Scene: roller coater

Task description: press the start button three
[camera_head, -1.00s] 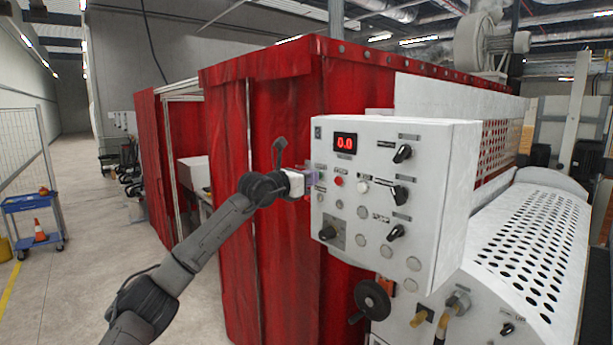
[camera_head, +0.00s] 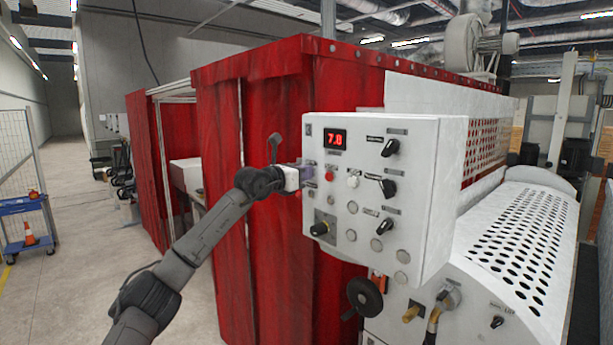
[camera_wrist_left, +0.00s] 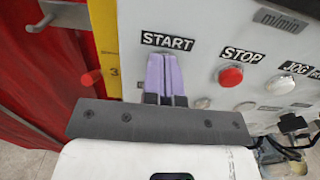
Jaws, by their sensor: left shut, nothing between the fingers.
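The white control panel (camera_head: 420,190) faces me in the head view. Its red display (camera_head: 334,139) is lit and looks like 7.8. My left gripper (camera_head: 306,174) is at the panel's left edge. In the left wrist view its purple fingers (camera_wrist_left: 165,68) are shut together, with nothing between them. Their tips are at the panel just below the START label (camera_wrist_left: 167,41). The start button is hidden behind the fingers, so I cannot see whether they touch it. The red STOP button (camera_wrist_left: 230,76) is to their right. My right gripper is not in view.
More buttons and black selector knobs (camera_head: 388,187) cover the panel. A red knob (camera_wrist_left: 91,77) sticks out left of the fingers. Red curtains (camera_head: 215,200) hang behind my arm. A black handwheel (camera_head: 364,297) is below the panel. Open floor lies left.

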